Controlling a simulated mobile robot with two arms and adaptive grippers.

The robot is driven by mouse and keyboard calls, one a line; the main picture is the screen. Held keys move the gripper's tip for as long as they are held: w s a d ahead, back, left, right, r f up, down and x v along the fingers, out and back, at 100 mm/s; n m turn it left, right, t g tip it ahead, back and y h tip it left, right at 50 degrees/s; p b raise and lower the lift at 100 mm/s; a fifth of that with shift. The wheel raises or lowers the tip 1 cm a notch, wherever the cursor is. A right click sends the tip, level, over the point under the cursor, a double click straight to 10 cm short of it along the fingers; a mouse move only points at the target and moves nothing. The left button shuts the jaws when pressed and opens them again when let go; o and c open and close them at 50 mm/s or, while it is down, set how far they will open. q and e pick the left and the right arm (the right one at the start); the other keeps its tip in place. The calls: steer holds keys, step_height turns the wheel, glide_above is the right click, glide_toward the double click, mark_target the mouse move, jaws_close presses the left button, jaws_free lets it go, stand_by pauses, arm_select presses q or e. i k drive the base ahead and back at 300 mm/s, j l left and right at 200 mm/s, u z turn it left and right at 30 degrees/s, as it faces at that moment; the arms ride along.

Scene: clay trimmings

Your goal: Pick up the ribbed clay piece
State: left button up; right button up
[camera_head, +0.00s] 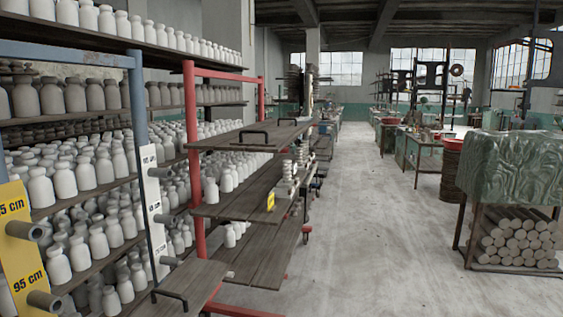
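Neither of my grippers is in view. A pale, ribbed, stacked-looking piece (289,172) stands near the right end of a cart shelf in the middle of the view. Another similar ribbed shape (302,152) is just behind it. They are small here, and I cannot tell whether either is the ribbed clay piece or whether they touch. A yellow tag (271,202) hangs at the shelf edge left of and below them.
A red-framed cart (190,130) with dark plank shelves stands at centre left. Racks of white bottles (88,172) fill the left side. A green-draped block (510,168) sits above stacked cylinders (517,240) at right. The concrete floor (370,240) between is clear.

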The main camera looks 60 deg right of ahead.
mark_target(298, 160)
steer(key=z, duration=2.05)
steer(key=i+z, duration=0.35)
steer(key=i, duration=1.85)
steer(key=i+u, duration=0.15)
steer(key=i, duration=0.3)
steer(key=i+l+u, duration=0.2)
steer(key=i, duration=0.2)
steer(key=i+l+u, duration=0.15)
steer(key=i, duration=0.25)
steer(key=i+l+u, duration=0.2)
steer(key=i, duration=0.25)
